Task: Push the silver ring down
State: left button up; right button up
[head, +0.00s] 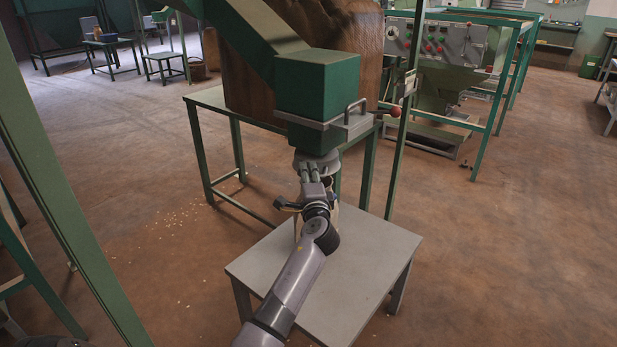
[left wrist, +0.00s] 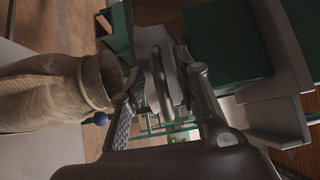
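The silver ring (head: 316,158) sits around the spout under the green hopper box (head: 318,88). In the left wrist view, the ring (left wrist: 176,82) is a thin grey disc edge ahead of my fingers. My left gripper (head: 312,170) is just below and in front of the spout. In the left wrist view its fingers (left wrist: 160,115) are apart, with nothing clearly held between them. I cannot tell whether a finger touches the ring. My gripper partly hides the ring in the head view. My right gripper is not in view.
A grey table (head: 365,260) stands below the hopper. An open tan sack (left wrist: 45,95) is close beside my left gripper in the left wrist view. A red knob (head: 395,111) and a grey handle (head: 356,113) stick out near the box. Green frame legs flank the area.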

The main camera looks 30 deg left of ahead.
pick_arm(q)
jog(key=shift+w+a, duration=0.1)
jog(key=shift+a, duration=0.05)
grip_shut()
dwell(0.4)
dwell(0.5)
